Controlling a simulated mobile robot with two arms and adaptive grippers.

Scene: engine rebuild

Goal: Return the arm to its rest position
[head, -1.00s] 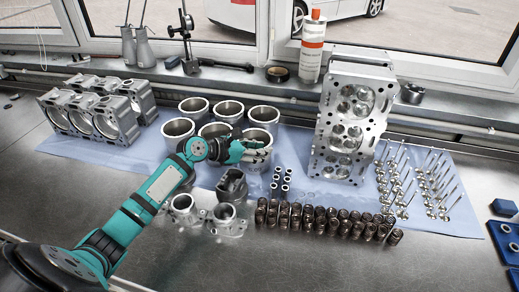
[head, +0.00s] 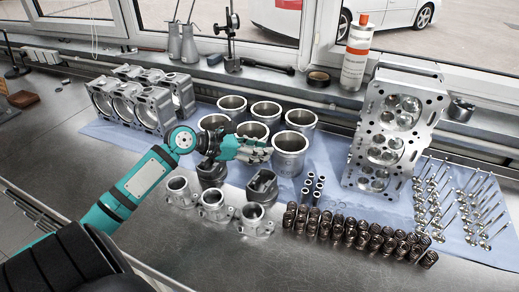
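My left gripper (head: 262,150) hangs over the bench at the end of my teal and black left arm. Its grey fingers point right and appear spread, with nothing seen between them. It is in front of the cylinder liners (head: 291,152), hiding parts of the middle ones, and above two dark pistons (head: 262,187). I cannot tell its exact height. The arm reaches in from the lower left. My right gripper is out of view.
Metal housings (head: 215,207) and valve springs (head: 350,232) stand in front. The engine block (head: 133,107) is at left, the cylinder head (head: 389,135) and valves (head: 470,205) at right. A bottle (head: 355,55) stands on the sill. Bare bench lies in front.

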